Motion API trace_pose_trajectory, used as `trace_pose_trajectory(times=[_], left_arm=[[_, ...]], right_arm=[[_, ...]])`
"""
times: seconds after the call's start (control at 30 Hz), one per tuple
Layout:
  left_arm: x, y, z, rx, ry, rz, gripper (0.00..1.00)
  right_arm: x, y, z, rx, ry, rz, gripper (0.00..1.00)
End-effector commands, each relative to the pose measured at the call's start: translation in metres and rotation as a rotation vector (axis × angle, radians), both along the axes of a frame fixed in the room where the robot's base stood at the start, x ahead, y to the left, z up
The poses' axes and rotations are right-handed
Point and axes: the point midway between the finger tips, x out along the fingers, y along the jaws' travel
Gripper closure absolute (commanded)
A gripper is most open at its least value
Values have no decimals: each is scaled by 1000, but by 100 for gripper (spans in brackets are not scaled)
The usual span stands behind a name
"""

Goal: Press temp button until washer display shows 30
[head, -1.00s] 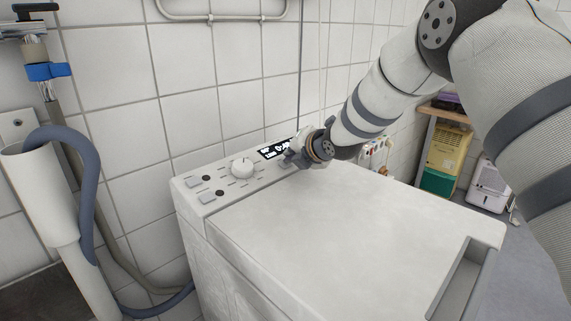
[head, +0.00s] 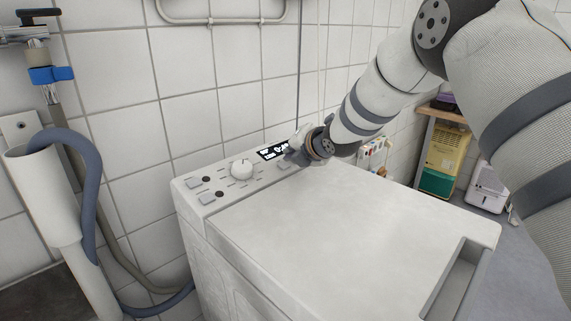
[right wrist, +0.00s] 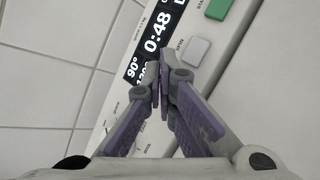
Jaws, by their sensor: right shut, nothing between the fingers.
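The washer (head: 350,215) has a slanted control panel along its back edge. Its black display (head: 268,154) is partly covered by my right gripper in the head view. In the right wrist view the display (right wrist: 157,40) reads 90° and 0:48, with a further number partly hidden by a fingertip. My right gripper (right wrist: 160,72) is shut and empty, its fingertips over the panel at the display's lower edge. I cannot tell whether they touch it. No button labelled temp can be read; the panel under the fingers is hidden. My left gripper is not in view.
A white knob (head: 241,169) and several small buttons sit left of the display. The tiled wall (head: 220,70) stands behind.

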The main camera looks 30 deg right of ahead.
Motion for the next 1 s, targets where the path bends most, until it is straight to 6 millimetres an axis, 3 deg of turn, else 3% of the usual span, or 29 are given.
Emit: trace_pose_trajectory(times=[0.27,0.73,1.0], left_arm=[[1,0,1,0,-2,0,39],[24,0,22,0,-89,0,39],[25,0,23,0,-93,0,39]], right_arm=[[0,0,1,0,1,-1,100],[-12,-4,49,-1,-9,1,100],[-14,-5,49,0,1,1,100]])
